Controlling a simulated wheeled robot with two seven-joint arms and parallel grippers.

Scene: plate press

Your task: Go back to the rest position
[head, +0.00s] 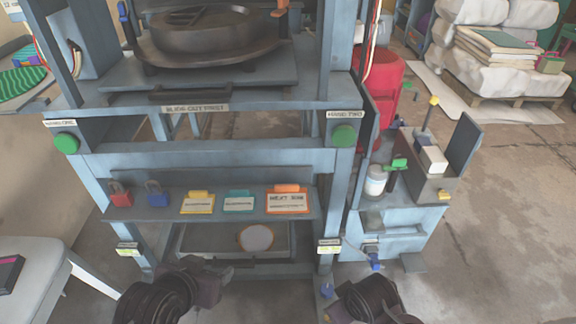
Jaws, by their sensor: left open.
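My left gripper (214,274) is low in the head view, in front of the lower part of the blue-grey press frame (230,165). It is open and I see nothing held in it. My right arm's dark wrist shows at the bottom edge, right of centre. Its fingers are out of the picture. The press has a round dark plate (203,30) on its upper bed. A green button (66,143) is on the left post and another green button (344,135) on the right post.
A shelf (222,211) on the press holds a red padlock (121,194), a blue padlock (157,194) and several coloured tags. A side cart (400,215) with a white bottle (376,181) stands at right. A white table (45,270) is at lower left. Floor at far right is clear.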

